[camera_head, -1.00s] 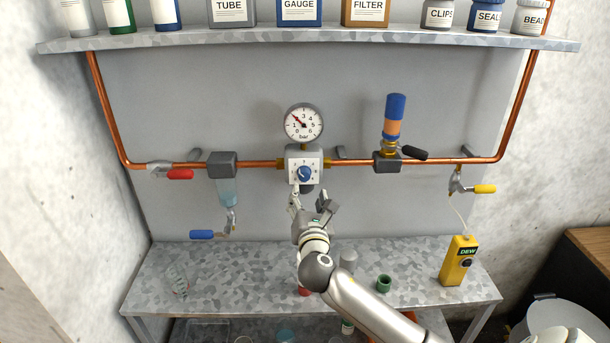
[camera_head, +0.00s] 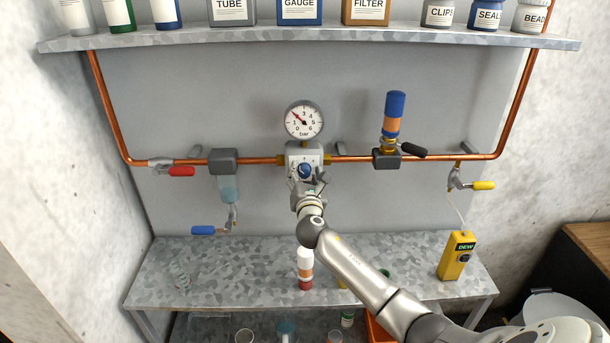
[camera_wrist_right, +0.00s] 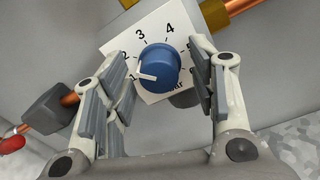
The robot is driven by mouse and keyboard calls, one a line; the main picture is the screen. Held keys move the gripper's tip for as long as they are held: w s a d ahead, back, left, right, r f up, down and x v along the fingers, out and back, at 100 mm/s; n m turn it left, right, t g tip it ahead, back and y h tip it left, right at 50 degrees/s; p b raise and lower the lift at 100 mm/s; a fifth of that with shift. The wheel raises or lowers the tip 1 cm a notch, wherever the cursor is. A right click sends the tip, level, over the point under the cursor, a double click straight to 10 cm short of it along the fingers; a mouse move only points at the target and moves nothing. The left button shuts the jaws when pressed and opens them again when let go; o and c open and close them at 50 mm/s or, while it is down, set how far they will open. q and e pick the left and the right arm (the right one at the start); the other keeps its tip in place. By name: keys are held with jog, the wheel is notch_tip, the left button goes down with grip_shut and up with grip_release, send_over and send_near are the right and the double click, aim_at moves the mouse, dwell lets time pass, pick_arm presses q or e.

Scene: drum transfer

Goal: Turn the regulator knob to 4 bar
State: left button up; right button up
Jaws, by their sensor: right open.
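The regulator (camera_head: 293,152) is a white-faced block on the copper pipe, with a blue knob (camera_head: 305,170). In the right wrist view the blue knob (camera_wrist_right: 160,68) sits on a dial numbered around it, and its white pointer is on the left, near the 1. The round gauge (camera_head: 304,121) above it has its red needle pointing up-left, around 2. My right gripper (camera_head: 307,182) is at the knob, partly covering the regulator. In the wrist view its fingers (camera_wrist_right: 165,85) are open, one on each side of the knob, with gaps showing. My left gripper is not in view.
A red-handled valve (camera_head: 180,171) and a filter (camera_head: 223,162) are left on the pipe. A blue-topped cylinder (camera_head: 394,115) and a black lever (camera_head: 412,150) are to the right.

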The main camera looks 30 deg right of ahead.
jog(key=c, duration=1)
jog(key=shift+f+m, duration=0.1)
jog(key=shift+m, duration=0.2)
jog(key=m+b, duration=0.2)
jog(key=shift+f+m, duration=0.1)
jog(key=shift+m, duration=0.3)
jog(key=m+b, duration=0.4)
jog(key=m, duration=0.1)
jog(key=shift+a+m, duration=0.1)
jog(key=shift+m, duration=0.2)
jog(key=m+b, duration=0.2)
jog(key=m, duration=0.2)
jog(key=shift+m+h, duration=0.3)
jog(key=m+b, duration=0.2)
jog(key=m, duration=0.2)
jog(key=shift+b, duration=0.3)
jog(key=shift+m, duration=0.4)
